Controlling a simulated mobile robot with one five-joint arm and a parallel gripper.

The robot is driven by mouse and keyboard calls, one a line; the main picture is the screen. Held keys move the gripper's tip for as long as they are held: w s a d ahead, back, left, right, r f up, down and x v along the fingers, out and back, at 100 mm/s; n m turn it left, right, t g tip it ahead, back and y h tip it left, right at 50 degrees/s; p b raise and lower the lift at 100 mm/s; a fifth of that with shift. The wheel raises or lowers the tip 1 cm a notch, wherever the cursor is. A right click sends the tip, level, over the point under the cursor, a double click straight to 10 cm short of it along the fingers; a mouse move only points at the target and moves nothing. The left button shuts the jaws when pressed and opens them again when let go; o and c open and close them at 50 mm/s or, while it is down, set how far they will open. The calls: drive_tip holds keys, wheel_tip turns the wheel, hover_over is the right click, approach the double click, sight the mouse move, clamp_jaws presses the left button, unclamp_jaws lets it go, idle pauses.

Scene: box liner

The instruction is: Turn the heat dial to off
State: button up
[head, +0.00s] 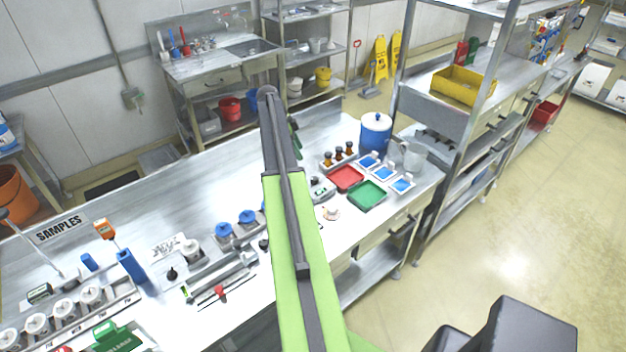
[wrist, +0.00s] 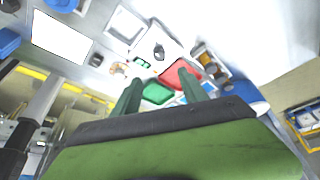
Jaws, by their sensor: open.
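A white hotplate-like device with a small green display (wrist: 141,62) shows in the wrist view, beyond my fingertips. A dark round knob (wrist: 159,51), which looks like the heat dial, sits on it; its pointer setting is too small to read. In the head view the device (head: 321,189) is partly hidden behind my arm, and I cannot make out the dial there. My gripper (wrist: 158,78) is open, with its two green fingers apart and nothing between them. It is above the bench and apart from the knob. In the head view only a bit of green finger shows beside the arm.
A red tray (head: 346,178) and a green tray (head: 367,195) lie right of the device. Several other instruments crowd the bench's left side. Bare bench lies along the back left.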

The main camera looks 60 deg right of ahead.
sight(314, 178)
drive_tip(key=b+x, duration=1.3)
drive_tip(key=x, duration=0.2)
drive_tip(key=shift+f, duration=0.3)
drive_tip(key=shift+d+r, duration=0.1)
clamp_jaws()
